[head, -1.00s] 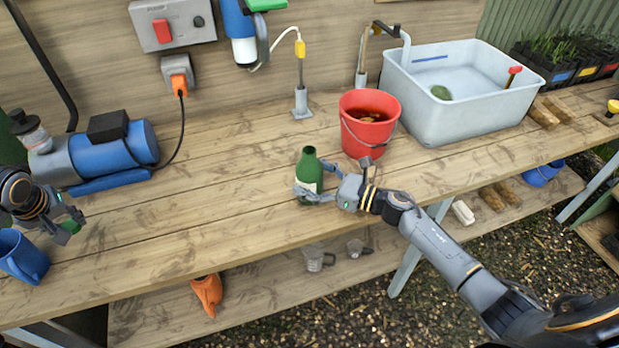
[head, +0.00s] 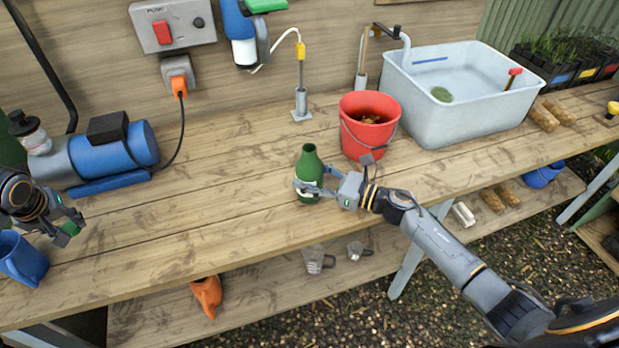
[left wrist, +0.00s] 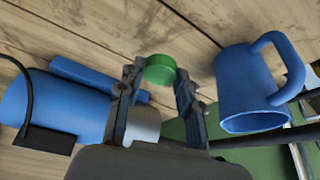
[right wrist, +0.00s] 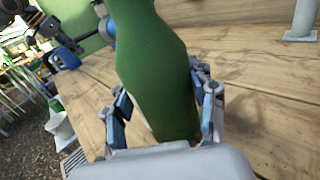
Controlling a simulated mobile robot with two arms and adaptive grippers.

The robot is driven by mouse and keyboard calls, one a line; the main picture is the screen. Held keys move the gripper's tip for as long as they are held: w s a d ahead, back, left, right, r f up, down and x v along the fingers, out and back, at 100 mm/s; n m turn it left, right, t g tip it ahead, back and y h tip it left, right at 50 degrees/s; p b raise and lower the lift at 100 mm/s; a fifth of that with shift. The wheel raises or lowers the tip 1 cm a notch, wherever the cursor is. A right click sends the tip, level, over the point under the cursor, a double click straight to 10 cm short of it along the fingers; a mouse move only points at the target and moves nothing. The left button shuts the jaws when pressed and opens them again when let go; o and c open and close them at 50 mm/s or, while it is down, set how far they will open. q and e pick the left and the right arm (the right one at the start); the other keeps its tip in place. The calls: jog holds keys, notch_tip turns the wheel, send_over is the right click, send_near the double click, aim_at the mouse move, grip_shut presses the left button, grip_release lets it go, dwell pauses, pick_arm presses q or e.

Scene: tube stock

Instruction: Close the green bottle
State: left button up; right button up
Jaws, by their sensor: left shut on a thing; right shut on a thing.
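The green bottle (head: 310,166) stands upright on the bench in the head view, its mouth open at the top. My right gripper (head: 318,188) is shut around its lower body. The bottle also fills the middle of the right wrist view (right wrist: 152,70), between the fingers. My left gripper (head: 70,228) is at the far left, above the bench beside a blue mug, shut on a green cap (head: 72,227). The left wrist view shows the green cap (left wrist: 160,70) between the two fingertips.
A blue mug (head: 22,258) stands close to my left gripper. A blue pump (head: 115,150) lies behind it. A red bucket (head: 368,135) stands just behind and right of the bottle. The bench between the pump and the bottle is clear.

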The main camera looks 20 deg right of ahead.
pick_arm(q)
jog(key=shift+f, duration=0.2)
pick_arm(e)
jog(key=shift+r, duration=0.85)
pick_arm(q)
jog(key=shift+r, duration=0.15)
jog(key=shift+f+b, duration=0.5)
jog(key=shift+f, duration=0.25)
pick_arm(e)
jog(key=s+d+r, duration=0.2)
jog(key=s+r, duration=0.8)
jog(key=s, duration=0.3)
jog(key=shift+s+r, duration=0.15)
jog(key=shift+s, duration=0.25)
